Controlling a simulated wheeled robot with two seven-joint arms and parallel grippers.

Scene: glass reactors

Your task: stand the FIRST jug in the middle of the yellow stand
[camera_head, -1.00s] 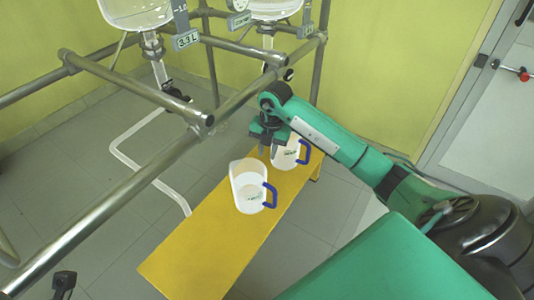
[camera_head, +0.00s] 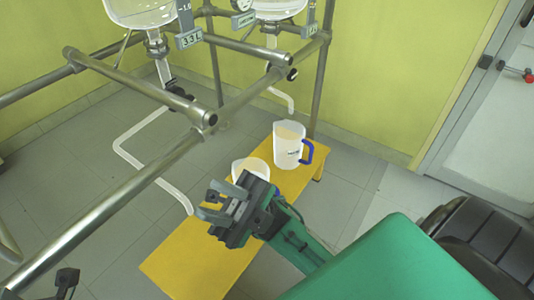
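The yellow stand (camera_head: 185,262) is a long, low bench running from the lower left to the back right. A clear jug (camera_head: 288,146) with a blue handle stands upright near its far end. A second jug (camera_head: 249,165) stands nearer the middle, mostly hidden behind my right gripper; only its upper rim and part of its side show. I cannot read which jug is marked first. My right gripper (camera_head: 212,202) is above the stand in front of the second jug, its fingers apart and empty. A dark part at the bottom left looks like my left gripper (camera_head: 66,282); its fingers are unclear.
A metal pipe frame (camera_head: 150,180) with glass reactors (camera_head: 140,10) stands on the left and back, close beside the stand. A bent white pipe (camera_head: 150,165) hangs under it. The near end of the stand is bare. A door (camera_head: 490,120) is at the right.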

